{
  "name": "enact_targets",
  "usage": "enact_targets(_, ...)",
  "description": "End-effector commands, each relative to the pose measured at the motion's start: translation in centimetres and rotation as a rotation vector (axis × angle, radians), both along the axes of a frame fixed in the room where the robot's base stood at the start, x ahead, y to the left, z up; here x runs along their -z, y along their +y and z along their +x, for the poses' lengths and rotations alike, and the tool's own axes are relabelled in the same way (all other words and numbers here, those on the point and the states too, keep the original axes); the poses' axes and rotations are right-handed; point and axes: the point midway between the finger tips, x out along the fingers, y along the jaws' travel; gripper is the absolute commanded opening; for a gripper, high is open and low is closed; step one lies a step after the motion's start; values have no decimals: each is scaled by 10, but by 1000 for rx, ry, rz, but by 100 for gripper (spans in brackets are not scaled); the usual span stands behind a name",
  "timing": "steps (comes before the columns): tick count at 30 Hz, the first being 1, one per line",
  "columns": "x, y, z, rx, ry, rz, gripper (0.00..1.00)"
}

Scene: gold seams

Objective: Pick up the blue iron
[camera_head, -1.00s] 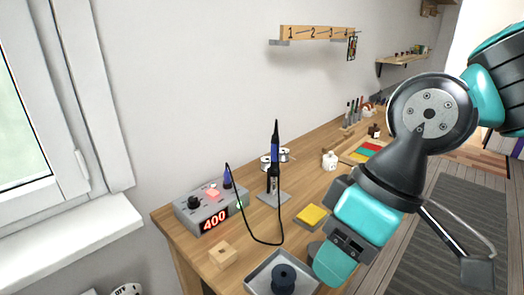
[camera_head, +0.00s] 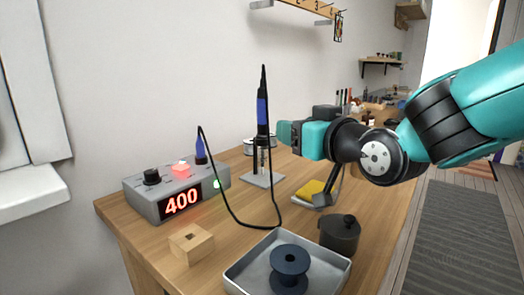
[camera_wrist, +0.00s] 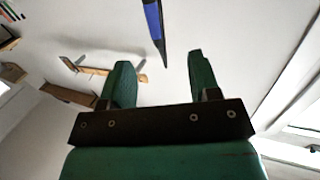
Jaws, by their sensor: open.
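The blue iron (camera_head: 262,112) stands upright in its metal stand (camera_head: 262,180) on the wooden bench, with a blue grip and a black cord. My gripper (camera_head: 284,132) is just right of it, level with the grip, pointing left. In the wrist view my gripper (camera_wrist: 160,66) is open and empty. There the blue iron (camera_wrist: 152,20) appears between the two teal fingers in the picture, seemingly ahead of the tips. I cannot tell whether anything touches.
A grey station (camera_head: 180,195) reading 400 stands left of the stand. The cord loops down in front. A tray (camera_head: 240,278) with a dark spool (camera_head: 289,268), a wooden block (camera_head: 191,243), a dark lidded pot (camera_head: 340,233) and a yellow sponge (camera_head: 312,189) are nearby.

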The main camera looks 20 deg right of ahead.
Motion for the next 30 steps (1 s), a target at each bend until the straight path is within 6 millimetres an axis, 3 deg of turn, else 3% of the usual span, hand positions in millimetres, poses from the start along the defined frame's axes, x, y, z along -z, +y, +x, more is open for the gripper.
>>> enact_targets(1, 6, -3, 2, 10, -32, 0, 56)
enact_targets(5, -3, -5, 7, 22, -70, -2, 56)
enact_targets(25, -8, 2, 52, 28, -64, 1, 56)
enact_targets(30, -8, 11, 85, 22, -69, -2, 56)
